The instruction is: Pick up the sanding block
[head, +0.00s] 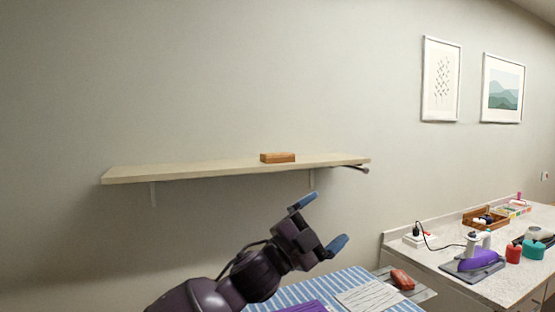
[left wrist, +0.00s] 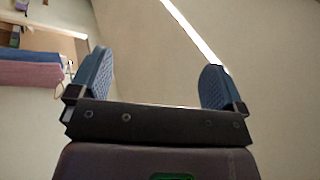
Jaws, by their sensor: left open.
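A small orange-brown block (head: 277,158), which looks like the sanding block, lies flat on the pale wall shelf (head: 190,172), right of the shelf's middle. My left gripper (head: 322,222) is in front of and below the shelf in the head view, to the lower right of the block. Its two blue fingers are spread wide with nothing between them. In the left wrist view the open fingers (left wrist: 157,70) face bare wall, and the block does not show there. My right gripper is in neither view.
A dark rod-like thing (head: 352,168) sticks out at the shelf's right end. A counter at right holds a purple iron (head: 478,254) and a wooden tray (head: 485,220).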

